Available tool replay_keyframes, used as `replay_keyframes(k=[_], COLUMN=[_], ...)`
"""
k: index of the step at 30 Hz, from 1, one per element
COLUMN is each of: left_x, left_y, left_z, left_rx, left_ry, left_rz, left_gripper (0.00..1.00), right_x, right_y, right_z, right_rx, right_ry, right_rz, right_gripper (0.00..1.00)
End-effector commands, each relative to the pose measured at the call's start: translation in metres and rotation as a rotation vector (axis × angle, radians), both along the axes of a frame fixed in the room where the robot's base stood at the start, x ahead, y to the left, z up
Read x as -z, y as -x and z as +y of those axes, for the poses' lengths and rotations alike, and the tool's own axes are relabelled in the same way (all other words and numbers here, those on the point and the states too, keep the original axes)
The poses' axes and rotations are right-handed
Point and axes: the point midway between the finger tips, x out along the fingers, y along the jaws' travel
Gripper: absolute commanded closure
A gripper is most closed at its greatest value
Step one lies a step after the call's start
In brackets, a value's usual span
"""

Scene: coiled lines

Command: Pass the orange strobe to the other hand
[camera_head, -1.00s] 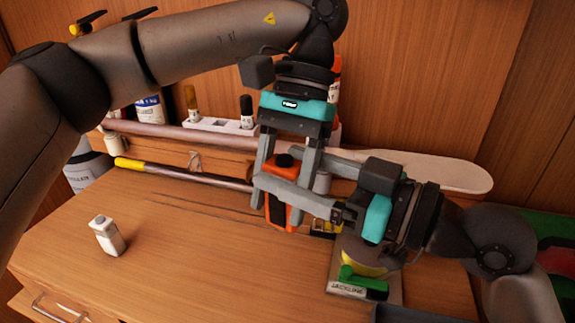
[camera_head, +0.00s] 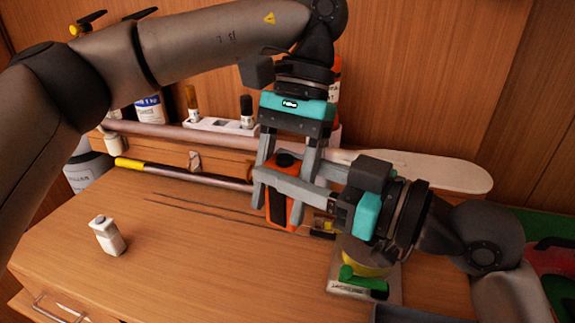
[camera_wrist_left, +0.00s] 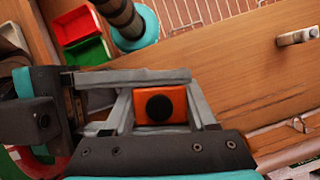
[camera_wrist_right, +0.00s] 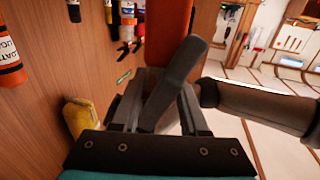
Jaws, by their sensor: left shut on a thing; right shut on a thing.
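The orange strobe (camera_head: 277,208), an orange body with a dark front panel and black top button, is held upright above the desk. My left gripper (camera_head: 284,196) reaches down from above and is shut on it. My right gripper (camera_head: 283,177) comes in from the right and is also shut on it, its fingers crossing the left ones. In the left wrist view the strobe's top (camera_wrist_left: 160,105) shows between the fingers. In the right wrist view its orange side (camera_wrist_right: 166,35) stands beyond the fingers, partly behind a dark grey finger.
A small white bottle (camera_head: 107,236) stands at the left of the desk. A yellow-ended rod (camera_head: 185,172) lies behind. A green-handled item (camera_head: 362,282) sits near the right arm.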

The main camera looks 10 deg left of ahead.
Motion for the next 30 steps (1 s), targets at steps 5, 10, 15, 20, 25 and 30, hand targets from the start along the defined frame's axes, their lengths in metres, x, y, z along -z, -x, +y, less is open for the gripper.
replay_keyframes(k=[5, 10, 15, 20, 25, 30], left_x=[-0.0002, -0.0002, -0.0001, -0.0001, -0.0002, -0.0048], left_y=[0.0013, 0.0016, 0.0015, 0.0012, 0.0012, -0.0009], left_z=[0.0003, 0.0004, 0.0007, 0.0011, 0.0004, -0.0003], left_rx=[0.001, 0.001, 0.002, 0.001, 0.003, 0.001], left_ry=[-0.002, -0.003, -0.004, -0.005, -0.003, -0.003], left_rz=[0.005, 0.006, 0.006, 0.006, 0.004, 0.003], left_gripper=[1.00, 0.40, 0.21, 0.08, 0.08, 0.08], right_x=[0.0000, -0.0005, -0.0004, -0.0003, -0.0001, 0.0000], right_y=[-0.0042, -0.0052, -0.0051, -0.0047, -0.0037, -0.0031], right_z=[-0.0024, -0.0030, -0.0031, -0.0029, -0.0023, -0.0018], right_rx=[0.013, 0.016, 0.016, 0.015, 0.012, 0.010], right_ry=[0.001, -0.001, 0.000, 0.000, 0.001, 0.001], right_rz=[-0.002, -0.004, -0.003, -0.003, -0.002, -0.002], right_gripper=[1.00, 1.00, 1.00, 1.00, 1.00, 1.00])
